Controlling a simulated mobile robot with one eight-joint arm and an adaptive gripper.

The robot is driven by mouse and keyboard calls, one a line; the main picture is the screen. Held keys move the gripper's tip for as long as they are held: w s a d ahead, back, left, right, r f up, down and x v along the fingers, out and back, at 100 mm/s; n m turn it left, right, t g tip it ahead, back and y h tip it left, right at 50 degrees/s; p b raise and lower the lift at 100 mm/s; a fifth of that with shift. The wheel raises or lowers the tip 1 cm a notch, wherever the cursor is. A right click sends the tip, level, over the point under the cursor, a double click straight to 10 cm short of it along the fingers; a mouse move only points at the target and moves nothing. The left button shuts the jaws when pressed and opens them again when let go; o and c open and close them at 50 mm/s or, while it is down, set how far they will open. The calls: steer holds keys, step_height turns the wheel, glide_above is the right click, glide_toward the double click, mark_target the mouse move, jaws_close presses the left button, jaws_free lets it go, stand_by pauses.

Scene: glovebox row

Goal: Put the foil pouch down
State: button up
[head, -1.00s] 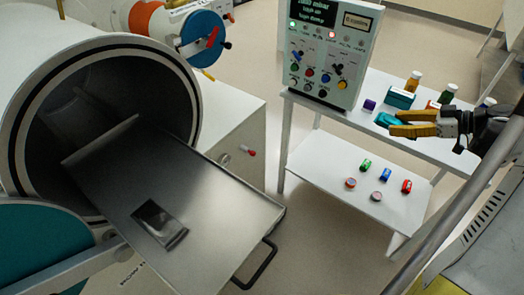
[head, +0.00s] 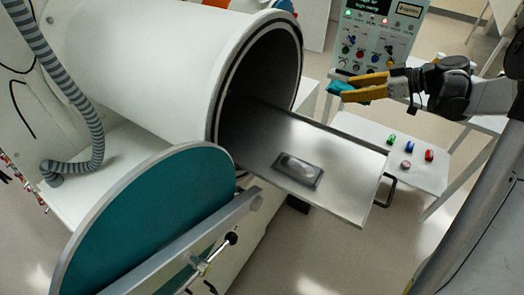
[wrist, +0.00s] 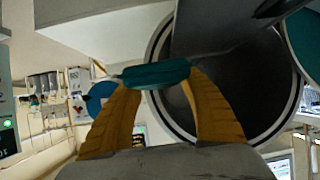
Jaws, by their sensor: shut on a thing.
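My gripper (head: 350,88), with yellow fingers, is shut on a teal pouch, which I take to be the foil pouch (head: 362,94). It is held in the air to the right of the open round chamber, above and behind the pulled-out metal tray (head: 335,188). In the wrist view the pouch (wrist: 152,75) lies crosswise between the two fingertips (wrist: 160,82). A dark-rimmed rectangle with a shiny middle (head: 297,170) is on the tray, apart from the pouch; I cannot tell if it is a recess or a plate.
The chamber's rim (head: 296,45) stands behind the tray's inner end, with its teal door (head: 140,215) swung open at front left. A black handle (head: 388,190) sticks out at the tray's outer end. A white shelf (head: 420,175) with small coloured items and a control panel (head: 372,35) stand behind.

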steer(key=b, duration=0.4)
glide_above(302, 135)
steer(key=s+d, duration=0.2)
steer(key=d, duration=0.1)
step_height(302, 135, down, 7)
steer(key=shift+a, duration=0.1)
steer(key=shift+f+b, duration=0.95)
steer(key=shift+f, duration=1)
steer(key=shift+f, duration=0.15)
steer(key=o, duration=1.2)
steer(key=shift+c, duration=0.2)
steer(key=shift+o, duration=0.2)
